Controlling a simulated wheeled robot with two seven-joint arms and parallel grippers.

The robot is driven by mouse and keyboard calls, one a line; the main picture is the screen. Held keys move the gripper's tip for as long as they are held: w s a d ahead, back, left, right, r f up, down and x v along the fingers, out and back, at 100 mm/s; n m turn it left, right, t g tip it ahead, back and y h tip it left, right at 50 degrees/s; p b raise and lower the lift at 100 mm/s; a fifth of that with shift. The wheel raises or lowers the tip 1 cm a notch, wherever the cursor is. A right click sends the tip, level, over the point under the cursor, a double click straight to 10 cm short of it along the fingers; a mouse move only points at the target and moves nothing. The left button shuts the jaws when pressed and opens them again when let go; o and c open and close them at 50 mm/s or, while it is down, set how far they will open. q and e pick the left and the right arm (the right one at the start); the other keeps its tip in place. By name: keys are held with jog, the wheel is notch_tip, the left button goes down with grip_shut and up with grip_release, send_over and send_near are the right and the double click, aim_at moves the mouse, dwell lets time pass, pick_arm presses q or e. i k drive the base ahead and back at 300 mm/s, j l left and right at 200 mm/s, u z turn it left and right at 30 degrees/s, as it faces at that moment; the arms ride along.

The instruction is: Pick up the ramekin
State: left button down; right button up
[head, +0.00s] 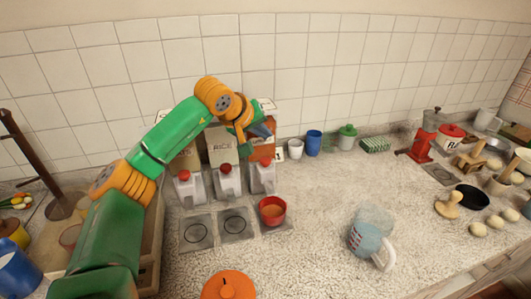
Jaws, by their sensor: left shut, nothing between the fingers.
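A small red round dish (272,211), which looks like the ramekin, stands on the counter at the right end of a row of dark-ringed square plates. Its inside looks orange-brown. My left arm reaches in from the lower left and bends over the row of dispensers. My left gripper (262,130) is shut and empty, in front of the boxes by the back wall. It is above and behind the red dish in the picture, well apart from it. I cannot make out my right gripper.
Red-topped dispensers (228,180) stand behind the plates. A white cup (295,149), a blue cup (313,143) and a green-lidded jar (347,137) line the wall. Counter between is clear.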

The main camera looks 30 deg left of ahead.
aim_at(272, 209)
jog(key=k+l, duration=1.2)
jog(key=k, duration=0.05)
